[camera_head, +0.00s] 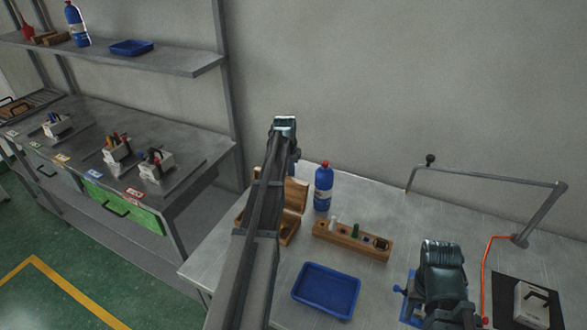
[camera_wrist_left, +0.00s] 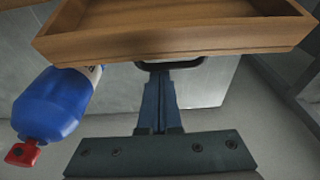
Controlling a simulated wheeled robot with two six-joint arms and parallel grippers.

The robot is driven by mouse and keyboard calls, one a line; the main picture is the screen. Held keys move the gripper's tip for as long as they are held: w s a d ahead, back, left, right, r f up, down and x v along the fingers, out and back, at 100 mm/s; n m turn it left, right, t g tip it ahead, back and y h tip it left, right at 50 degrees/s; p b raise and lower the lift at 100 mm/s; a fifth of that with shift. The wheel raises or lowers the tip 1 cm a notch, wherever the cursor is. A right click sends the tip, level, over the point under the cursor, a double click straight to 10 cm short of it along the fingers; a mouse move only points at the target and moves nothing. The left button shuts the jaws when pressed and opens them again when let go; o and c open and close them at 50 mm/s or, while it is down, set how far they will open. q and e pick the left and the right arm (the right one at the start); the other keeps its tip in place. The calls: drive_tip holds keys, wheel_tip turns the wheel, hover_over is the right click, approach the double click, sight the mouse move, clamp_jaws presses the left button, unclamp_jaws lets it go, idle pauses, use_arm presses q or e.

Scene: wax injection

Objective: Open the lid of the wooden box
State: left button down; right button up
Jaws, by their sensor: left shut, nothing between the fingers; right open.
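The wooden box (camera_head: 290,228) stands on the metal table, partly hidden behind my left arm. Its lid (camera_head: 297,193) appears raised at the back. In the left wrist view a wooden part with a shallow recess (camera_wrist_left: 170,42) fills the top, and a black handle (camera_wrist_left: 182,64) shows at its edge. My left gripper (camera_wrist_left: 163,80) is shut and empty, its fingertips close to the handle; contact cannot be told. In the head view its wrist (camera_head: 285,126) is above and behind the box, fingers hidden. My right gripper (camera_head: 443,310) is open at the lower right, its fingers mostly hidden.
A blue bottle with red cap (camera_head: 323,188) stands close right of the box; it also shows in the left wrist view (camera_wrist_left: 55,103). A wooden block holder (camera_head: 345,240), a blue tray (camera_head: 326,290) and a metal bent arm (camera_head: 540,208) are further right. The wall is behind.

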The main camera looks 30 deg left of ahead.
use_arm(q)
drive_tip(key=shift+s, duration=0.1)
drive_tip(key=shift+s+d+r+t+p, duration=0.1)
drive_tip(key=shift+s+r+t+p, duration=0.55)
drive_tip(key=shift+s+r, duration=0.45)
drive_tip(key=shift+f, duration=0.15)
